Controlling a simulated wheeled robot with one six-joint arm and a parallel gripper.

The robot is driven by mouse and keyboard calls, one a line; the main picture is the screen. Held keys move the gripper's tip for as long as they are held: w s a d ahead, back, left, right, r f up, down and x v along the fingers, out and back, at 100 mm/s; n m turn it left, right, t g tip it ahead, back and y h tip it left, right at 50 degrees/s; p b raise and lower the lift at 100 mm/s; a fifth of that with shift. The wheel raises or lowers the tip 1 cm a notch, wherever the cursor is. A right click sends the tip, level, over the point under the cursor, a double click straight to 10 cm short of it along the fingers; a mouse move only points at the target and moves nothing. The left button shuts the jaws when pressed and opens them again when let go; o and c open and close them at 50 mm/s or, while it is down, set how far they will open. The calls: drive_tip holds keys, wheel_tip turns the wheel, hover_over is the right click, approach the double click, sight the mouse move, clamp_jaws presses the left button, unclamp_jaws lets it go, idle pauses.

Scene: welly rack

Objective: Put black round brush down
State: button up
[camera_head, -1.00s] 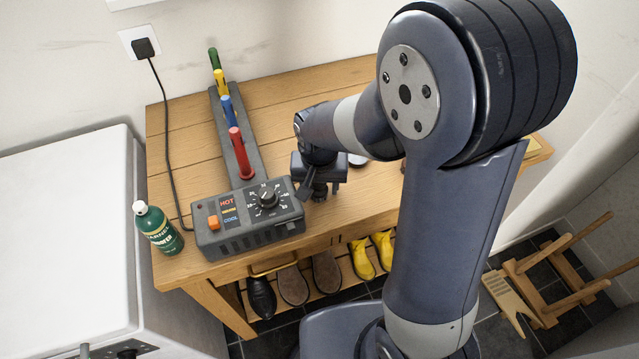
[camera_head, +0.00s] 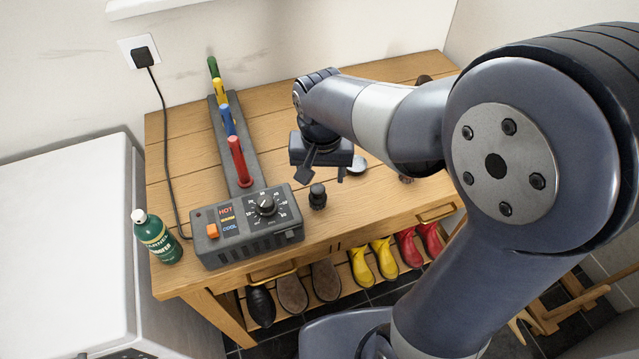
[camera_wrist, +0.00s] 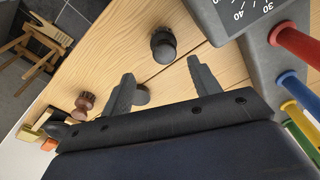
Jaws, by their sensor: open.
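The black round brush (camera_head: 317,196) stands on the wooden table just right of the grey control box. It also shows in the wrist view (camera_wrist: 163,45), standing by itself with bare wood around it. My gripper (camera_head: 322,175) is open and empty, raised above and behind the brush in the head view. In the wrist view the two fingers (camera_wrist: 161,80) are spread apart, and the brush is beyond their tips, not touched by them.
The control box (camera_head: 245,225) and its rack of coloured pegs (camera_head: 238,160) stand left of the brush. A green bottle (camera_head: 157,238) is at the left corner. A round tin (camera_head: 357,166) and a brown brush (camera_wrist: 83,104) are nearby. Boots (camera_head: 385,255) stand below.

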sight(318, 187)
drive_tip(key=shift+s+r, duration=0.15)
drive_tip(key=shift+r, duration=1.15)
drive_tip(key=f, duration=0.3)
drive_tip(key=w+f, duration=0.1)
drive_tip(key=f, duration=0.7)
drive_tip(key=shift+w+a+f, duration=0.1)
drive_tip(key=shift+w+a, duration=0.05)
drive_tip(key=shift+a, duration=0.15)
drive_tip(key=shift+r, duration=0.35)
drive_tip(key=shift+f, duration=0.15)
